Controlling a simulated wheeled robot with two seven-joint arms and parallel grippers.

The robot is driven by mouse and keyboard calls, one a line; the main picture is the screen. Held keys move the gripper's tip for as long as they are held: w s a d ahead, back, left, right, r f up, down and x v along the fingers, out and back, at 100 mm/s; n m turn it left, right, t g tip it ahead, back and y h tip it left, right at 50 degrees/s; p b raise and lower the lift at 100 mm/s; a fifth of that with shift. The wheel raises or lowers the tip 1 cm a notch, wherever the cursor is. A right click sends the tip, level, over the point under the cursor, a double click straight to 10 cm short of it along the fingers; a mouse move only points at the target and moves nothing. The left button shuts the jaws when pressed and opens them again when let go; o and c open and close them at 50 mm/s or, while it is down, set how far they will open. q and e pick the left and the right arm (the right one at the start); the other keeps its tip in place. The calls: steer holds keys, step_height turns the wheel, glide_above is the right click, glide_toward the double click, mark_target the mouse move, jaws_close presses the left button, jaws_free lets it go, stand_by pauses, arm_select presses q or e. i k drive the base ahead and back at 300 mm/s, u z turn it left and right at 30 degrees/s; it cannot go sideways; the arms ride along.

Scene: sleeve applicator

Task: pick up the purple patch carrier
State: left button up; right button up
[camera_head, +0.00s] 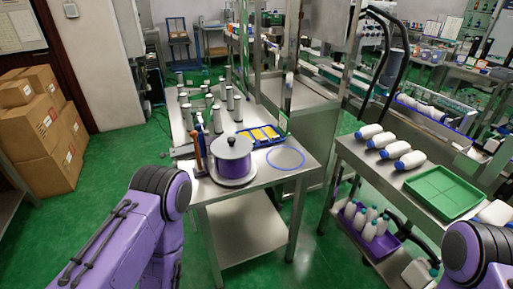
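A purple, drum-shaped thing (232,168) with a grey lid and dark knob stands upright on a round pale base, near the front of the steel table (262,185). It looks like the patch carrier, though I cannot be sure. My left arm comes in at lower left and my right arm shows at the lower right edge. Neither gripper is in view. Both visible arm parts are apart from the purple drum.
Several grey bottles (217,120) stand behind the drum. An orange upright piece (199,150) is close at its left. A blue tray (262,135) with yellow pieces lies behind right, near a blue-rimmed disc (285,159). A cart (380,165) with white bottles and a green tray (443,193) stands right.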

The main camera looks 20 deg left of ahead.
mark_target(260, 137)
steer(key=z, duration=0.55)
steer(key=k, duration=0.1)
steer(key=u, duration=1.4)
steer(key=i, duration=0.6)
steer(key=z, duration=0.45)
